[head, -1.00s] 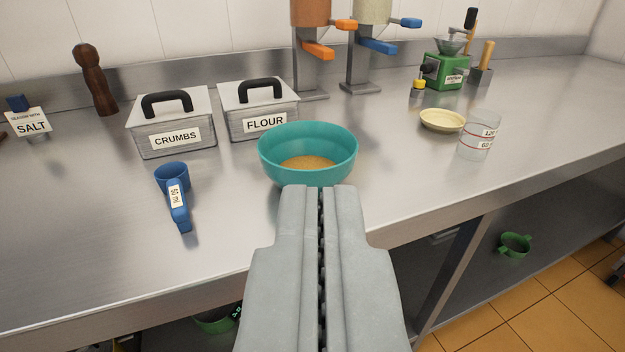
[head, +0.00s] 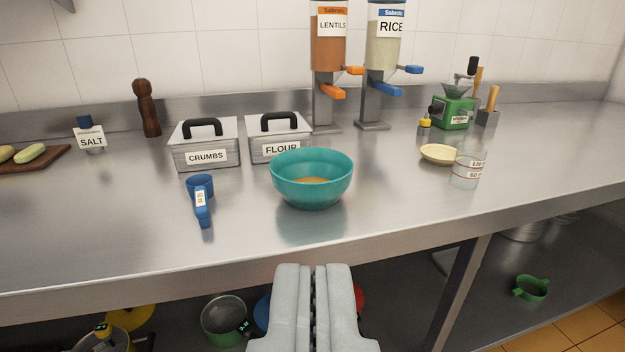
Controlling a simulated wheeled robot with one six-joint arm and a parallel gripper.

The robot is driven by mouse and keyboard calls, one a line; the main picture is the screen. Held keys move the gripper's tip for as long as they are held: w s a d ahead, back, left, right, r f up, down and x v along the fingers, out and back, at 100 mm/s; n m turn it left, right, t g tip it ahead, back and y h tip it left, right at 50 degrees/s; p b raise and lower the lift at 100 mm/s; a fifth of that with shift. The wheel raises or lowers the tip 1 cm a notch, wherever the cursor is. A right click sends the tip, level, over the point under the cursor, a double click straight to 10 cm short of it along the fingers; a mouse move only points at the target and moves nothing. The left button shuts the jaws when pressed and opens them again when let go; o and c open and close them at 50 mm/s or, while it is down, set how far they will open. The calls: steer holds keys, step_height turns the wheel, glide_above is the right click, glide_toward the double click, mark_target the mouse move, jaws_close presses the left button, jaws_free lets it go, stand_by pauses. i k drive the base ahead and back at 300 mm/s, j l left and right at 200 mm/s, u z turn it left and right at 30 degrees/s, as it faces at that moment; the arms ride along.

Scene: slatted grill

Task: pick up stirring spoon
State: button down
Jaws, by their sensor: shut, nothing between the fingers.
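No stirring spoon can be made out for certain. At the back right, a wooden handle (head: 493,98) sticks up from a small grey holder (head: 487,118); I cannot tell what tool it belongs to. My gripper (head: 313,268) is shut and empty, low in the middle of the view, in front of the counter's front edge. It is well apart from the holder. A teal bowl (head: 312,190) with a tan content stands on the counter beyond my gripper.
On the steel counter (head: 110,220) stand a blue measuring cup (head: 201,205), crumbs box (head: 205,157), flour box (head: 279,150), lentil and rice dispensers, green grinder (head: 452,113), pale dish (head: 437,153) and clear beaker (head: 467,172). Pots lie on the shelf below. The left front counter is clear.

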mark_target(479, 76)
steer(key=i+l, duration=0.15)
steer(key=l, duration=0.25)
steer(key=i+l, duration=0.2)
steer(key=l, duration=0.15)
steer(key=i+l, duration=0.15)
steer(key=l, duration=0.25)
steer(key=i+l, duration=0.2)
steer(key=l, duration=0.15)
steer(key=i+l, duration=0.15)
steer(key=l, duration=0.25)
steer(key=i+l, duration=0.2)
steer(key=l, duration=0.15)
steer(key=i+l+u, duration=0.1)
steer(key=l, duration=0.3)
steer(key=i, duration=0.05)
